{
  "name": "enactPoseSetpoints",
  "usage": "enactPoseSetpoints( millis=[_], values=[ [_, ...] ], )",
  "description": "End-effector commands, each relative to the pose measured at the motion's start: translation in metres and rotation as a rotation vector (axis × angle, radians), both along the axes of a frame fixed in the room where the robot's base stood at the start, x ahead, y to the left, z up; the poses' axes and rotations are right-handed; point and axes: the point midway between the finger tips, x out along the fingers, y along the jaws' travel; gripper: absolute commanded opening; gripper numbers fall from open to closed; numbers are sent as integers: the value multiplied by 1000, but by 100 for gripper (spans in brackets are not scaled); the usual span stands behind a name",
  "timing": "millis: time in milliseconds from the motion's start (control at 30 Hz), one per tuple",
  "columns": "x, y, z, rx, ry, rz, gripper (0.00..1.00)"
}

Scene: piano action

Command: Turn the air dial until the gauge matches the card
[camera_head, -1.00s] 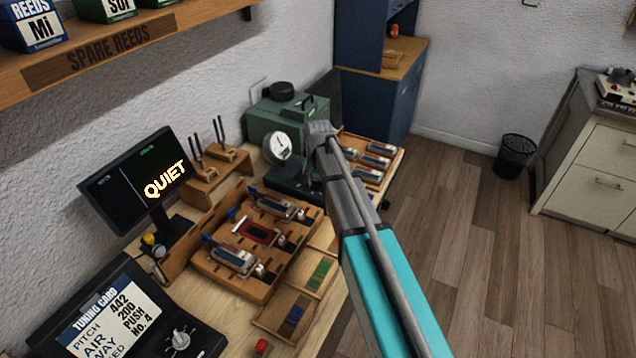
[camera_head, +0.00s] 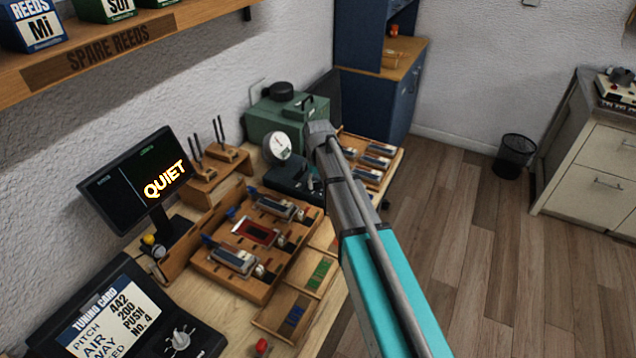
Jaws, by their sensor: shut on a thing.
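The round white gauge (camera_head: 277,146) stands on a black unit (camera_head: 283,179) near the back of the bench. Its needle is too small to read. My arm (camera_head: 345,190) reaches from the lower right to just right of the gauge. My gripper is not clearly visible behind the end of my arm, and whatever it touches there is hidden too. A grey knob (camera_head: 180,340) sits on that console. I cannot make out an air dial by the gauge.
A monitor (camera_head: 140,180) shows QUIET. A wooden rack (camera_head: 205,263) holds several reed parts in front of the gauge. A green machine (camera_head: 268,118) stands behind it. A small tray (camera_head: 270,322) lies at the bench's front edge. A shelf (camera_head: 150,37) hangs at the upper left.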

Motion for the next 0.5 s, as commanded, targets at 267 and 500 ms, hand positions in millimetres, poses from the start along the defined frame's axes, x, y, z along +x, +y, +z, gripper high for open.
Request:
enactPoseSetpoints(
  millis=[267, 500],
  values=[
    [-1, 0, 0, -1, 2, 70, 3],
    [-1, 0, 0, -1, 2, 74, 3]
  ],
)
